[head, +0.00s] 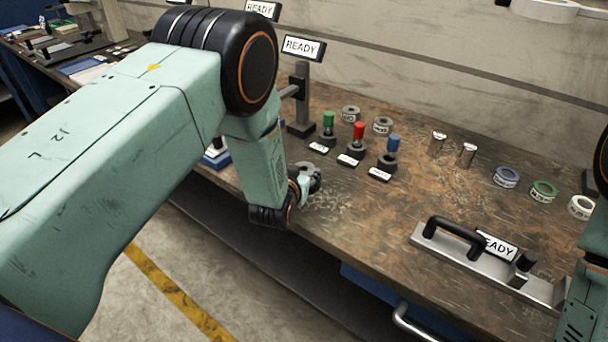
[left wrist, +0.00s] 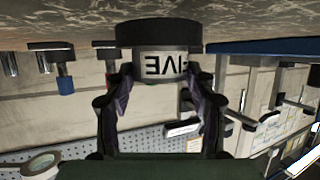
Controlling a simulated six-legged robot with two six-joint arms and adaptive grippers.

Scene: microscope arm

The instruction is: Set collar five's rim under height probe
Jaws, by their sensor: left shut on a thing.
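In the left wrist view, collar five (left wrist: 160,64) is a dark ring with a white band whose black letters show upside down, partly cut off. My left gripper (left wrist: 160,95) is shut on it, one finger at each side. In the head view my left gripper (head: 308,182) is low at the front edge of the bench, and the collar is mostly hidden there. A dark upright stand with a side arm (head: 300,100), which looks like the height probe, stands behind it under a READY sign. Whether the rim is under its tip cannot be seen. My right gripper is not in view.
Green, red and blue-topped posts (head: 357,140) stand right of the stand, with two grey rings (head: 350,114) behind. Metal cylinders (head: 467,154) and blue, green and white rings (head: 543,190) lie farther right. A handled metal fixture (head: 480,262) is at the front right. The middle bench is clear.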

